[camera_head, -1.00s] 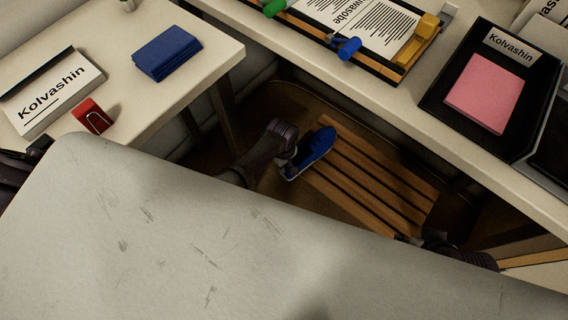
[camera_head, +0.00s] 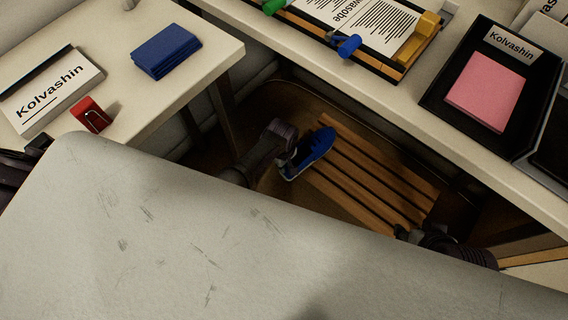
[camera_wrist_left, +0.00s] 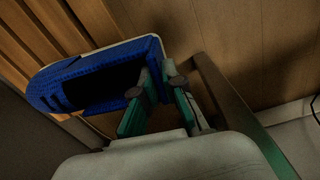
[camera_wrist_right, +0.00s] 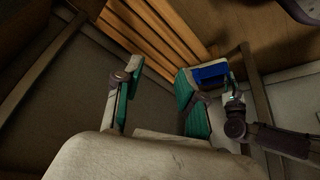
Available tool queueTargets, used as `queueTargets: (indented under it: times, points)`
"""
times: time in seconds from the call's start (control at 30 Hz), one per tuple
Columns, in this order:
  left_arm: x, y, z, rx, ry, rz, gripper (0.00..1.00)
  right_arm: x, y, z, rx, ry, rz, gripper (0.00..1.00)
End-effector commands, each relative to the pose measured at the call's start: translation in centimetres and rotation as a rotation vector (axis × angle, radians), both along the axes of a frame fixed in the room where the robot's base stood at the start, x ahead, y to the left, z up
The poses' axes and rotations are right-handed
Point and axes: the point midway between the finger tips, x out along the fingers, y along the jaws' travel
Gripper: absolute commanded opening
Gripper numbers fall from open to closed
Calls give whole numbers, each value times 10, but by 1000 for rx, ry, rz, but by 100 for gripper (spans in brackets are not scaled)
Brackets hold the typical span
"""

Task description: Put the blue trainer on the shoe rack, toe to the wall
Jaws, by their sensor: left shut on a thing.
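The blue trainer (camera_head: 318,147), with a pale sole, is at the upper left end of the slatted wooden shoe rack (camera_head: 375,182). My left gripper (camera_head: 289,160) is shut on the trainer by one end, near its opening. In the left wrist view the trainer (camera_wrist_left: 85,80) extends left from the fingers (camera_wrist_left: 160,105), with its dark opening in sight. Whether its sole rests on the slats is hard to tell. My right gripper (camera_head: 403,235) is at the rack's lower right end; in the right wrist view its fingers (camera_wrist_right: 157,100) are apart and empty.
A desk (camera_head: 215,60) with blue pads (camera_head: 166,52) stands left. A long counter (camera_head: 460,130) with a binder and a black tray (camera_head: 440,120) overhangs the rack's far side. Slats right of the trainer are bare.

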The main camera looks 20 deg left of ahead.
Motion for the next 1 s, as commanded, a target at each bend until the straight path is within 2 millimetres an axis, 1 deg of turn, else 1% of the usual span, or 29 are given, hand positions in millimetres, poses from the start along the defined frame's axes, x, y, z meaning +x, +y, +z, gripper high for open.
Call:
queueTargets:
  times: [0.37, 0.63, 0.87, 0.9, 0.97, 1.0]
  points:
    - [1, 0, 1, -1, -3, 0, 0, -8, 0, -4, -1, 26, -1, 40]
    - [1, 0, 1, -2, -4, 0, 0, -20, -4, -6, -13, 87, -6, 40]
    - [1, 0, 0, -1, -3, 0, 0, -21, -5, -6, -14, 90, -8, 40]
    - [1, 0, 0, -1, -3, 0, 16, -21, -5, -6, -14, 90, -8, 40]
    - [1, 0, 0, -1, -3, 0, 26, -21, -5, -6, -15, 89, -8, 40]
    - [1, 0, 0, -1, -3, 0, 32, -20, -5, -6, -15, 88, -8, 40]
